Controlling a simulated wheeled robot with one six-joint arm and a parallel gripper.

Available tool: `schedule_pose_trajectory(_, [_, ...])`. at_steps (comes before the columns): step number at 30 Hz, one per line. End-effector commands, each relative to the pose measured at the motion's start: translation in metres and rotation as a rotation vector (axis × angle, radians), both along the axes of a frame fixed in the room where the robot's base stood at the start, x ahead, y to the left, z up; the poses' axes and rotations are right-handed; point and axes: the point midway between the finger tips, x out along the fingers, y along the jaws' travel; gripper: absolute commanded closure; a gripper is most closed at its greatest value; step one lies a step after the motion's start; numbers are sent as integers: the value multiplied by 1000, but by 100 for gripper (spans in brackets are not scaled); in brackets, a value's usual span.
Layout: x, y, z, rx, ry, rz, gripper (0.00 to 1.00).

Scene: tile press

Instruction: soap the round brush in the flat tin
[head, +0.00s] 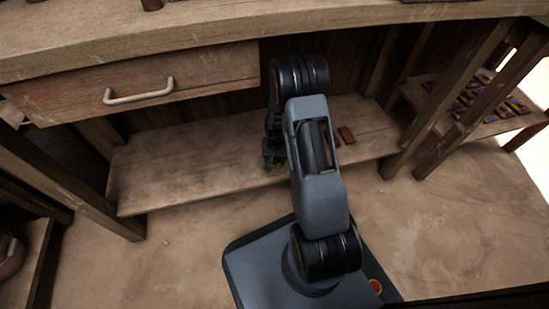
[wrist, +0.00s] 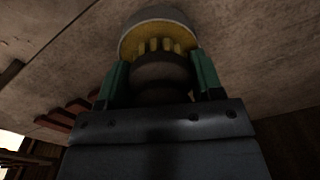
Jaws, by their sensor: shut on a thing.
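My gripper (wrist: 158,68) has its green fingers shut on the dark, rounded body of the round brush (wrist: 160,78) in the wrist view. Pale yellow bristles show just beyond the dark body. Beyond them is a round, grey-rimmed flat tin (wrist: 158,14) with a yellow inside. The bristles point into the tin and overlap its yellow inside; I cannot tell whether they touch it. In the head view my gripper (head: 272,158) is low over the lower shelf, and my arm hides most of the brush and tin.
The lower shelf (head: 180,165) is mostly bare to the left. Reddish tiles (head: 346,135) lie on it to the right, behind my arm. A closed drawer (head: 190,75) hangs above under the bench top (head: 200,25). A rack at right holds several dark tiles (head: 480,98).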

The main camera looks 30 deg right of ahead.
Motion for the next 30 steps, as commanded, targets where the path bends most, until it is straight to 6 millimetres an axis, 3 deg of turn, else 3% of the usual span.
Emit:
schedule_pose_trajectory(14, [-1, 0, 3, 0, 2, 0, 59])
schedule_pose_trajectory(30, [0, 0, 47, 0, 1, 0, 59])
